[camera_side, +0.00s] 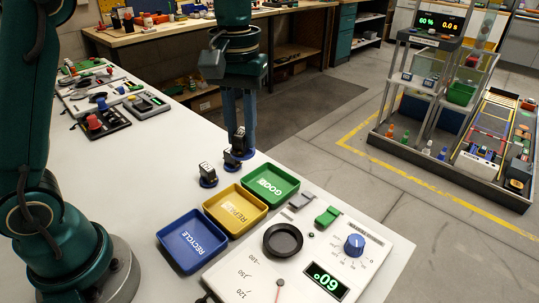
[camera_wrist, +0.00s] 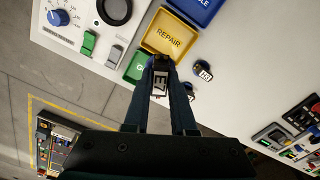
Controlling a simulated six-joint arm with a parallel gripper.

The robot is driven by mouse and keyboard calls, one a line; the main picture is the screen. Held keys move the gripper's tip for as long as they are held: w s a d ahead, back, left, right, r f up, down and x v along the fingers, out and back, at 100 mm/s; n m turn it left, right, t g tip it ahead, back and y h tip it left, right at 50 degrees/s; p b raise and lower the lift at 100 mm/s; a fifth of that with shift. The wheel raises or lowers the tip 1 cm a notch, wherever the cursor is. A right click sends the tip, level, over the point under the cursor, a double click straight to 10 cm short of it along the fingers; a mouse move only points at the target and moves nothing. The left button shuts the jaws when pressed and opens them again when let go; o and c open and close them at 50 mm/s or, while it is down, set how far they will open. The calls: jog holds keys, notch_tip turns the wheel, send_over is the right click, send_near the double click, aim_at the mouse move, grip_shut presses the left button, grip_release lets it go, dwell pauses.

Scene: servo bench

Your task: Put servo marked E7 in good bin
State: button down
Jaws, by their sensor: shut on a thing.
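My gripper (camera_side: 238,135) is shut on a small dark servo (camera_side: 239,143) with a pale label. In the wrist view the label on this servo (camera_wrist: 160,84) reads E7, turned sideways, between my fingertips (camera_wrist: 161,70). In the side view the servo is above the table, behind and left of the green good bin (camera_side: 284,181). It is outside the bin. In the wrist view the good bin (camera_wrist: 131,73) is partly hidden behind my left finger. Its visible floor looks empty. The exact height of the servo above the table is hard to tell.
Another servo (camera_side: 207,171) stands left of my gripper; its label seems to read H3 in the wrist view (camera_wrist: 203,71). Blue round bases show below my gripper. The yellow repair bin (camera_side: 222,222) and blue recycle bin (camera_side: 182,256) adjoin. A test panel (camera_side: 375,268) lies right.

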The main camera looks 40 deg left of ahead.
jog(key=shift+w+a+f, duration=0.15)
jog(key=shift+w+f, duration=1.15)
jog(key=shift+f, duration=0.95)
jog(key=shift+w+a+f, duration=0.15)
jog(key=shift+w+f, duration=1.1)
jog(key=shift+f, duration=0.95)
jog(key=shift+w+a+f, duration=0.15)
jog(key=shift+w+f, duration=1.15)
jog(key=shift+f, duration=0.95)
jog(key=shift+f, duration=0.2)
jog(key=c, duration=0.7)
grip_release()
jog(key=shift+c, duration=1.2)
jog(key=shift+r, duration=0.1)
